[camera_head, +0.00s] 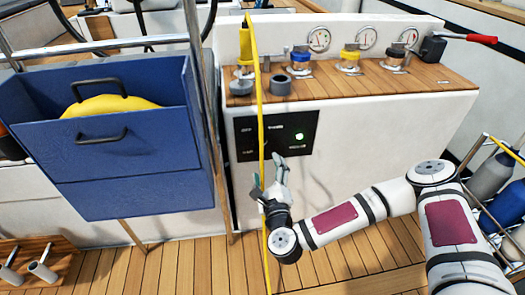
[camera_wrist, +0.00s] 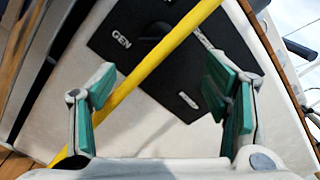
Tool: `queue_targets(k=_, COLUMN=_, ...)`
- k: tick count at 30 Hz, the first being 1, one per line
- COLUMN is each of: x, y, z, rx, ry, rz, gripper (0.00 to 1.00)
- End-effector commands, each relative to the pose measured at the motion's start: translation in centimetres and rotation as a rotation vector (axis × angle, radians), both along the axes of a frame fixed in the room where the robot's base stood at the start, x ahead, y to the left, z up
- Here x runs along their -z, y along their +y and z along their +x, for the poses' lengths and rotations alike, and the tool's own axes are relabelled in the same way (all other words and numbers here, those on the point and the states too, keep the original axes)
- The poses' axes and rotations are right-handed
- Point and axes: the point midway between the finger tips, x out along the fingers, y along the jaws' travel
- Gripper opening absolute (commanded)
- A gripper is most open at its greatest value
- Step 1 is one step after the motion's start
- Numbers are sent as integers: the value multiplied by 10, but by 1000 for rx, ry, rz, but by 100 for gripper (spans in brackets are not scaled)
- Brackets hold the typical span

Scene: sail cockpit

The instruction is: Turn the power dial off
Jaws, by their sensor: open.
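The black power panel (camera_head: 310,128) is on the white cabinet front, with pale labels and a lit green light (camera_head: 299,136). In the wrist view the panel (camera_wrist: 115,62) is tilted and shows a "GEN" label. A dark, low shape there may be the dial, but I cannot make out its pointer or setting. My gripper (camera_head: 268,175) is just below the panel, open and empty, apart from the panel. Its green-padded fingers (camera_wrist: 160,88) are spread wide in the wrist view. A yellow rope (camera_wrist: 150,68) crosses the panel and partly hides it.
The same yellow rope (camera_head: 259,110) hangs beside my gripper. A blue box (camera_head: 135,185) holding something yellow is at left. Winches and gauges line the wooden counter (camera_head: 425,82) above the panel. Bottles (camera_head: 492,172) are at right. The cabinet front right of the panel is clear.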

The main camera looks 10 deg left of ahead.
Motion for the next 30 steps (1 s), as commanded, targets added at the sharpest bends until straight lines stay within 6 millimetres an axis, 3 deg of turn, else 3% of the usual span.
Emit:
queue_targets(k=9, x=2, y=18, z=61, rx=1, ry=-3, rz=-2, gripper=70)
queue_targets(k=15, x=1, y=26, z=88, rx=-1, ry=-1, rz=-2, gripper=70)
queue_targets(k=21, x=1, y=29, z=99, rx=-2, ry=2, rz=-2, gripper=70)
queue_targets(k=29, x=1, y=29, z=100, rx=-2, ry=2, rz=-2, gripper=70)
queue_targets(k=30, x=0, y=29, z=100, rx=-2, ry=2, rz=-2, gripper=65)
